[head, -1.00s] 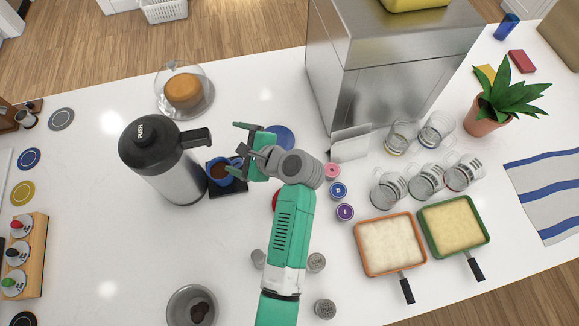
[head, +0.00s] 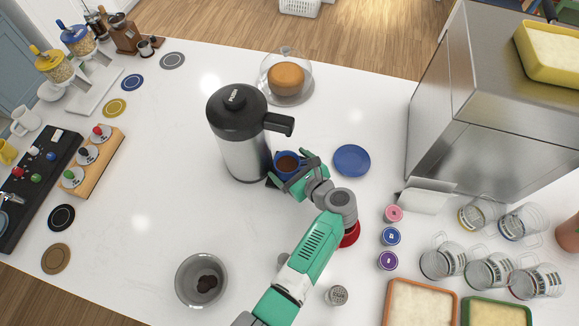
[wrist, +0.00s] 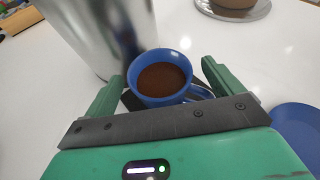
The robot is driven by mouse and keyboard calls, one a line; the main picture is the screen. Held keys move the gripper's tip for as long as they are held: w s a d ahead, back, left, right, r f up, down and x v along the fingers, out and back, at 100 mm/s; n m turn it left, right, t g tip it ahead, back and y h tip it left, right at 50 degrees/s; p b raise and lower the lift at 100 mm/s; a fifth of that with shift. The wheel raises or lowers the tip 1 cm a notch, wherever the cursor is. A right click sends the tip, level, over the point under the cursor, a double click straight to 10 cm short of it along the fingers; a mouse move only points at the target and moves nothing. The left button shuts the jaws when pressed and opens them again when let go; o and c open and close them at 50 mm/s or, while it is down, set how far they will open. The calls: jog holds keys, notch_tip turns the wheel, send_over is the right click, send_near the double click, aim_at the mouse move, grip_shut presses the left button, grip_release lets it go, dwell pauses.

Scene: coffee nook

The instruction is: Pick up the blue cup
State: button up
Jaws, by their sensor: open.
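The blue cup (head: 290,163) holds dark brown liquid and stands upright beside the steel push-top flask, on a dark square base (head: 272,182) that is mostly hidden. In the wrist view the cup (wrist: 160,98) is between the two green fingers, with its handle toward the right finger. My gripper (wrist: 162,85) is open, one finger on each side of the cup. A small gap seems to show at the left finger; contact at the handle side is hard to tell. In the head view my gripper (head: 298,175) partly covers the cup.
The flask (head: 244,150) stands close on the cup's left. A blue disc (head: 352,160) lies to the right, and a red object (head: 350,233) is partly under my arm. A domed cake (head: 286,77) is behind. A grey bowl (head: 202,279) is at the front.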

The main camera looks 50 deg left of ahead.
jog(key=c, duration=1.2)
jog(key=shift+c, duration=0.3)
